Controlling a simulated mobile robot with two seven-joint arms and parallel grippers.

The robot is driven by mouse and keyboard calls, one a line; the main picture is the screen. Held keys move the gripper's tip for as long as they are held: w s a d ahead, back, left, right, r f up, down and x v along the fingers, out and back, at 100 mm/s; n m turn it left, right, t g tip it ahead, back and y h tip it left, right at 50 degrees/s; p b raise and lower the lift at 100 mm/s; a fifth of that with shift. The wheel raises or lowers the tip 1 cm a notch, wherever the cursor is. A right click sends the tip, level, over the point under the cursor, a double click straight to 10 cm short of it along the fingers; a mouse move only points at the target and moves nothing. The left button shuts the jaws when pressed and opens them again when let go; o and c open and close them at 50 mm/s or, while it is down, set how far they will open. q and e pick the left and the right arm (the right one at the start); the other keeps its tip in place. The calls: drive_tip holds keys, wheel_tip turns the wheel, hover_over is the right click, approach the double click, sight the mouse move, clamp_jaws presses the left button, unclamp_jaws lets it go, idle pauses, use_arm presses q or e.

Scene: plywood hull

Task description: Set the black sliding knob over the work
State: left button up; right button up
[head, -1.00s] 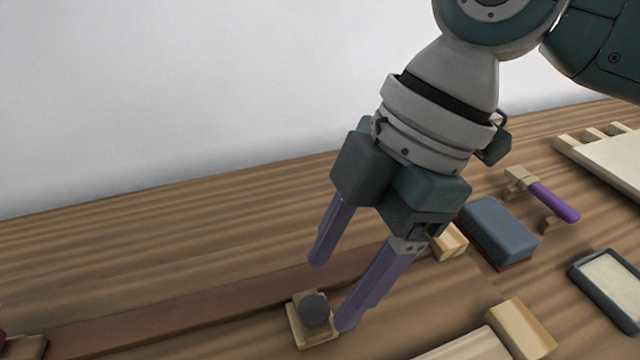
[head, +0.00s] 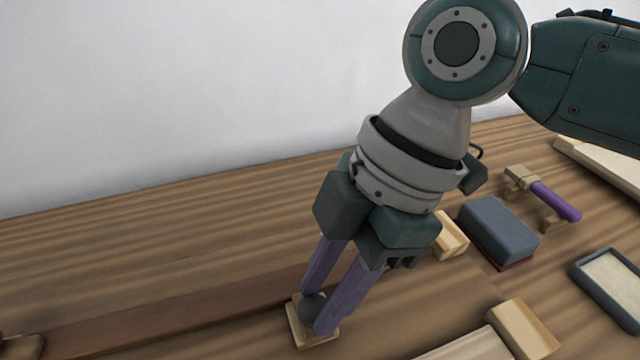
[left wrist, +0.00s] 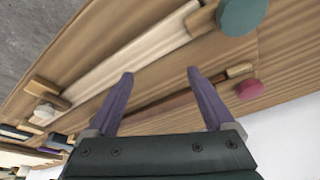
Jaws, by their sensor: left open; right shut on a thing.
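The black sliding knob (head: 312,305) sits on a small pale wooden block (head: 318,340) on the dark brown rail (head: 180,312) in the head view. My right gripper (head: 312,315) is shut on the knob, its purple fingers on either side and partly hiding it. My left gripper (left wrist: 160,78) shows in the left wrist view with its purple fingers apart and nothing between them. It hangs above the bench, with the rail and a pale wooden strip (left wrist: 130,66) beyond the fingers. The left gripper is not in the head view.
Right of the rail stand a blue-grey block (head: 500,228), a purple-handled tool (head: 555,200) on wooden rests, a framed tray (head: 612,285) and wooden blocks (head: 522,330). A green disc (left wrist: 242,14) and a red disc (left wrist: 250,90) show in the left wrist view. The bench behind the rail is clear.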

clamp_jaws()
use_arm(q)
drive_tip(key=shift+d, duration=0.1)
idle(0.8)
